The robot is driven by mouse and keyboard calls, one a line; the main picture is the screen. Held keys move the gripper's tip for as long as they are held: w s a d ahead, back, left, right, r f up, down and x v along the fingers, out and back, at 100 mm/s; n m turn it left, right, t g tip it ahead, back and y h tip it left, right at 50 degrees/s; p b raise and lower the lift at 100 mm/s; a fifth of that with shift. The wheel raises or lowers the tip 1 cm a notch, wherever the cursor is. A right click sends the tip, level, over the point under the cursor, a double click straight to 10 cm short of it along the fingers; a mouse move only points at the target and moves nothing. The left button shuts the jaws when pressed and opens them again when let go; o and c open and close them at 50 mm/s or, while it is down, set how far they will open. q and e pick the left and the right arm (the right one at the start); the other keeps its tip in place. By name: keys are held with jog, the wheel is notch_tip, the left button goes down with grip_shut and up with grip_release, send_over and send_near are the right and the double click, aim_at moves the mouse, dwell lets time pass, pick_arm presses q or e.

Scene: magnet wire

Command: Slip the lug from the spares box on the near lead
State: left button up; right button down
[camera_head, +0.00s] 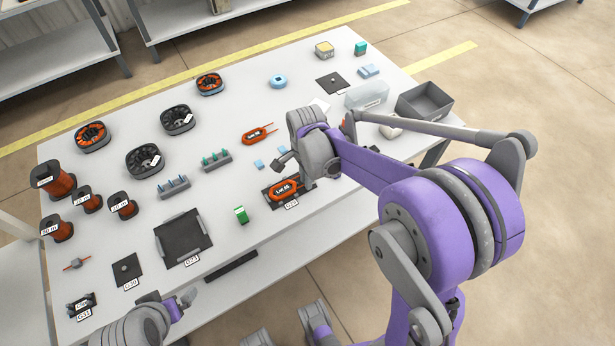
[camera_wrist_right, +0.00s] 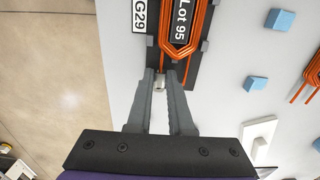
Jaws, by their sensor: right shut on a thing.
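The orange wire coil marked Lot 95 (camera_head: 284,188) lies on a dark fixture labelled G29 (camera_head: 291,205) near the table's front edge. In the right wrist view the coil (camera_wrist_right: 180,28) has two leads pointing toward my gripper. My right gripper (camera_wrist_right: 159,84) is shut on a small pale lug (camera_wrist_right: 158,86), low at the end of the left lead, the one on the G29 label side. I cannot tell whether the lead is inside the lug. In the head view the right fingertips are mostly hidden by the wrist. My left gripper (camera_head: 187,298) is at the front edge, its opening unclear.
A dark grey box (camera_head: 425,101) and a translucent bin (camera_head: 367,95) stand at the right end. A second orange coil (camera_head: 257,133), small blue blocks (camera_head: 259,163) and a green block (camera_head: 241,214) lie nearby. Spools and a dark mat (camera_head: 183,238) are on the left.

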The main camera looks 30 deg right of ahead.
jog(key=c, duration=0.7)
grip_release()
jog(key=shift+c, duration=0.2)
jog(key=shift+r, duration=0.1)
jog(key=shift+r+p, duration=1.8)
jog(key=shift+r, duration=0.7)
notch_tip(320, 180, up, 11)
jog(key=shift+f+p, duration=0.15)
jog(key=shift+p, duration=0.3)
